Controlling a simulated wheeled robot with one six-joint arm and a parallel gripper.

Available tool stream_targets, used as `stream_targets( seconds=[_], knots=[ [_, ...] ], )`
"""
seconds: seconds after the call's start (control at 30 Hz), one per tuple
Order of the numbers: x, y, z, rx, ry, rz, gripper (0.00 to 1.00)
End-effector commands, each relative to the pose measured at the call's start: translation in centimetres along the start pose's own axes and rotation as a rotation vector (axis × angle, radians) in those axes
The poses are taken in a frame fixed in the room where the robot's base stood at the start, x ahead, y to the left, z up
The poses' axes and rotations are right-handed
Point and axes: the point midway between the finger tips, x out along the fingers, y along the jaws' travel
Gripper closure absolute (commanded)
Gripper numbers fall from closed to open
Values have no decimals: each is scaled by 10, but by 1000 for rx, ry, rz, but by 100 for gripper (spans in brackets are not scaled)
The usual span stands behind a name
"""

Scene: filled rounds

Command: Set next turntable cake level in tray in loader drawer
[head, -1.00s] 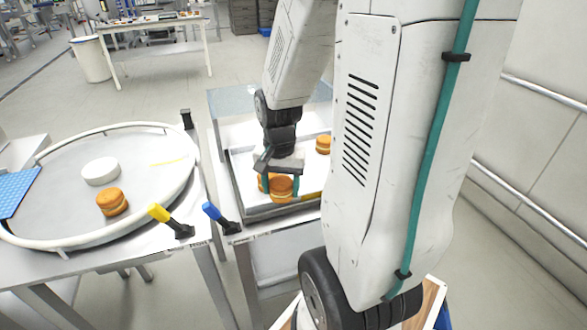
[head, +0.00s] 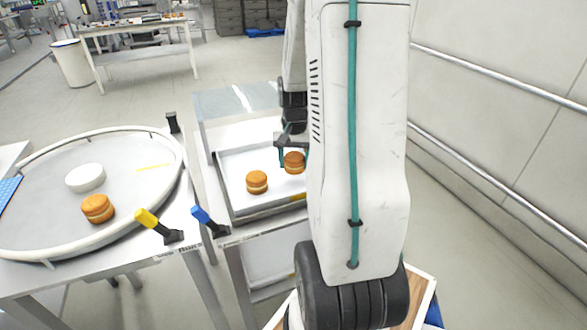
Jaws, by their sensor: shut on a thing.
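My gripper (head: 293,154) is shut on an orange-brown cake with a pale middle layer (head: 294,164), over the tray in the loader drawer. The arm hides part of the gripper, and I cannot tell whether the held cake touches the tray floor. Another cake (head: 257,182) sits upright in the tray (head: 233,200), left of the held one and closer to me. The tray's right part is hidden behind my arm. On the round turntable (head: 60,225) at left stand one similar cake (head: 98,209) and a white round piece (head: 85,177).
A yellow-tipped lever (head: 147,219) and a blue-tipped lever (head: 203,215) stand at the gap between turntable and drawer. A black post (head: 172,122) rises behind them. A blue perforated mat (head: 9,193) lies at the turntable's left. A metal rail (head: 480,170) runs along the right wall.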

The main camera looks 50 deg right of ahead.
Motion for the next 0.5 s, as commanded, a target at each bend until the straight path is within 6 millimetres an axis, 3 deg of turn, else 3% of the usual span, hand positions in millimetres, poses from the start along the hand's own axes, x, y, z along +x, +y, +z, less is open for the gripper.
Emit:
stream_targets(
  seconds=[0.2, 0.5],
  knots=[
    [28, 0, 1, -1, -3, 1, 54],
    [29, -1, 1, -1, -1, 0, 54]
  ],
)
